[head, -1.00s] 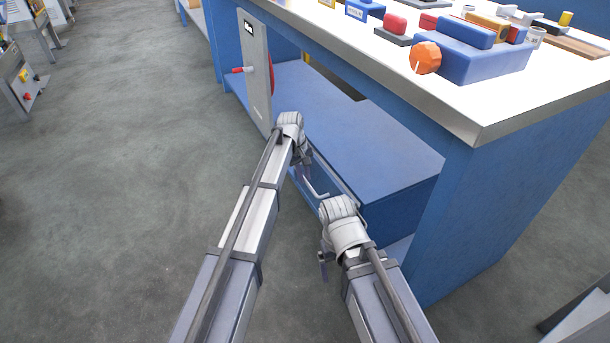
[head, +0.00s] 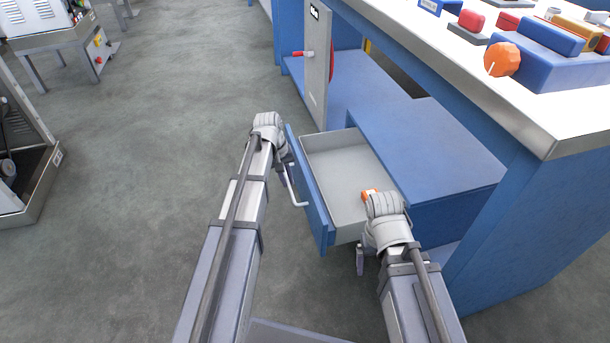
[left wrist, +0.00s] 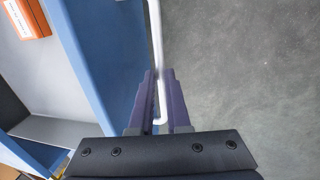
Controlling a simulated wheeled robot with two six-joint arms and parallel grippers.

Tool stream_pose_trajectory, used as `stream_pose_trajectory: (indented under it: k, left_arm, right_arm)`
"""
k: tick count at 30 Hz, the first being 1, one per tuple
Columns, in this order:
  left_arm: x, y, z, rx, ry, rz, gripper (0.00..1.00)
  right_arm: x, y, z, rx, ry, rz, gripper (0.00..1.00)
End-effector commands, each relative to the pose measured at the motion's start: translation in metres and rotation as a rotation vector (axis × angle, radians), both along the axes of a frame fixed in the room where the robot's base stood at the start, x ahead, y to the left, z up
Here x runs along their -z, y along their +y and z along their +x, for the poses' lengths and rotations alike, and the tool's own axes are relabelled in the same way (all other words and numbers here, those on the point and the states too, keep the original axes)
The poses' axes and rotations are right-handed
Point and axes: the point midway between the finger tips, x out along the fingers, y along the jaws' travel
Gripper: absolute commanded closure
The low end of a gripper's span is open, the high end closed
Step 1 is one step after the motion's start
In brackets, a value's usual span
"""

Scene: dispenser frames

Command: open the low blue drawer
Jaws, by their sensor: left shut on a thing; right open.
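The low blue drawer (head: 313,195) stands pulled out of its blue cabinet (head: 430,150) under the bench, its pale inside showing. Its white bar handle (head: 297,193) is on the front face. My left gripper (head: 287,165) is at the handle's far end. In the left wrist view, my left gripper's fingers (left wrist: 158,105) are shut around the white handle (left wrist: 156,45), beside the blue drawer front (left wrist: 100,60). My right gripper (head: 360,262) is open and empty, near the drawer's near side; its fingers are partly hidden by the wrist.
An orange box (head: 370,194) lies in the drawer, partly hidden by my right wrist; it also shows in the left wrist view (left wrist: 27,18). A grey panel (head: 318,65) with a red handle stands behind. The bench top (head: 450,60) overhangs at right.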

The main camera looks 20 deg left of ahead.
Motion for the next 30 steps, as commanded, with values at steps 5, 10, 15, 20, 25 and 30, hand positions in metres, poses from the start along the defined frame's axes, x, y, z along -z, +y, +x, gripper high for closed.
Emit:
stream_pose_trajectory:
  k: [5,10,15,20,25,30]
  left_arm:
    - [0.000,0.018,-0.011,-0.001,0.002,-0.001,1.00]
    - [0.000,0.025,-0.015,-0.001,0.002,-0.001,1.00]
    - [0.000,0.027,-0.016,0.000,0.001,0.000,1.00]
    - [0.000,0.027,-0.016,0.000,0.001,0.000,1.00]
    - [0.000,0.027,-0.015,0.000,0.001,0.000,0.77]
    - [0.000,0.027,-0.015,0.000,0.001,0.000,0.58]
  right_arm:
    - [0.000,0.000,0.000,0.000,0.000,0.000,0.11]
    - [0.000,0.000,0.000,0.000,0.000,0.000,0.11]
    - [0.000,0.000,0.000,0.000,0.000,0.000,0.11]
    - [0.000,0.000,0.000,0.000,0.000,0.000,0.11]
    - [0.000,0.000,0.000,0.000,0.000,0.000,0.11]
    - [0.000,0.000,0.000,0.000,0.000,0.000,0.11]
